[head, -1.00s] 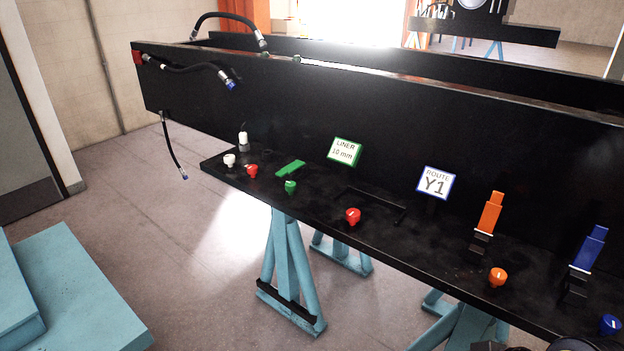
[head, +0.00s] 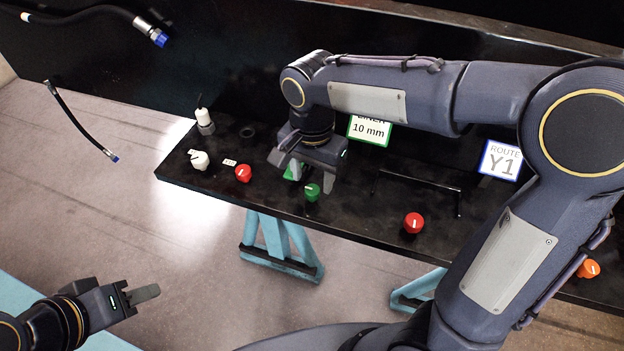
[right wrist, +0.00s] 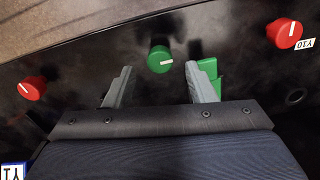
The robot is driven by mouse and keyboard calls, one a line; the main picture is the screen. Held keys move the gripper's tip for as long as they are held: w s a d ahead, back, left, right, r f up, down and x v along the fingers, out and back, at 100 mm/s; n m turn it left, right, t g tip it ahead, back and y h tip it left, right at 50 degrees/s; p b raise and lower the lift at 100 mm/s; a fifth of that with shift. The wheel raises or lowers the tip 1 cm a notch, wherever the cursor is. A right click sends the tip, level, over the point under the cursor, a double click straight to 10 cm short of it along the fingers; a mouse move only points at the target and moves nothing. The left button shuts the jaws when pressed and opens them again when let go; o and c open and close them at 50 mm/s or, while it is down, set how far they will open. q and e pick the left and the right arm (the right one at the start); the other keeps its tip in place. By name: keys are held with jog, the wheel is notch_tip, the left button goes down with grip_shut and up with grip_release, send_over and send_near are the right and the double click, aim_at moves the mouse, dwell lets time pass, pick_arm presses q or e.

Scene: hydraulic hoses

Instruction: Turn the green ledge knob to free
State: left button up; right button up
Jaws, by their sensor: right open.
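The green ledge knob (head: 312,192) stands on the black ledge (head: 350,210), partly beside my right gripper (head: 305,178). It also shows in the right wrist view (right wrist: 160,56), with a short white line on its cap. My right gripper is open there (right wrist: 158,68), its two grey fingers apart. The knob shows in the gap between the fingertips and slightly beyond them, with space on both sides. A green latch-like part (right wrist: 211,72) shows behind the right-hand finger. My left gripper (head: 145,293) is low at the left, away from the ledge; its finger gap is unclear.
Red knobs (head: 243,173) (head: 414,222) flank the green one. A white knob (head: 200,160) and a white-topped fitting (head: 204,121) are at the ledge's left end. A dark handle bar (head: 420,183) is right of the green knob. Hoses hang at upper left (head: 82,121).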

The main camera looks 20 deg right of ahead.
aim_at(312, 189)
jog(key=shift+f, duration=1.65)
jog(key=shift+c, duration=0.4)
jog(key=c, duration=0.9)
